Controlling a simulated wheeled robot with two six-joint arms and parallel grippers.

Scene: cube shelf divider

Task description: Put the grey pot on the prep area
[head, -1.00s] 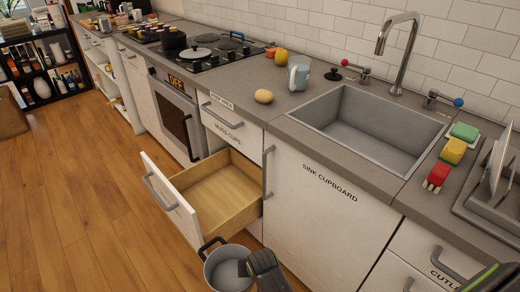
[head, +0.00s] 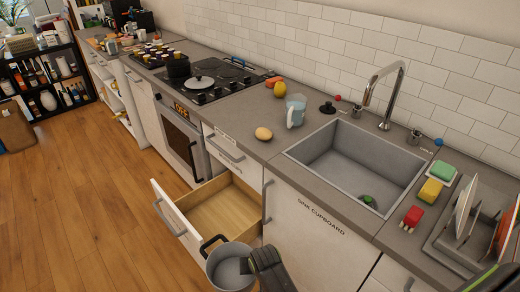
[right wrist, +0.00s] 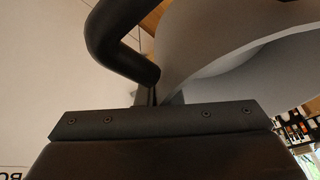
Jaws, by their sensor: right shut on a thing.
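The grey pot (head: 230,269) with black handles is at the bottom centre of the head view, in front of the cabinets and beside the open drawer. My right gripper (head: 262,260) is shut on one of its handles at its right side. In the right wrist view the dark handle (right wrist: 112,42) runs into the jaws, with the grey pot wall (right wrist: 215,45) behind. The pot looks empty. No prep area marking is readable; a bare stretch of grey counter (head: 238,122) lies between hob and sink. My left gripper is not in view.
The empty wooden drawer (head: 222,207) stands pulled out just beyond the pot. A potato (head: 263,134), a blue-grey mug (head: 295,112) and an orange (head: 280,88) stand on the counter. The sink (head: 355,165) is at right, the hob (head: 210,80) at left.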

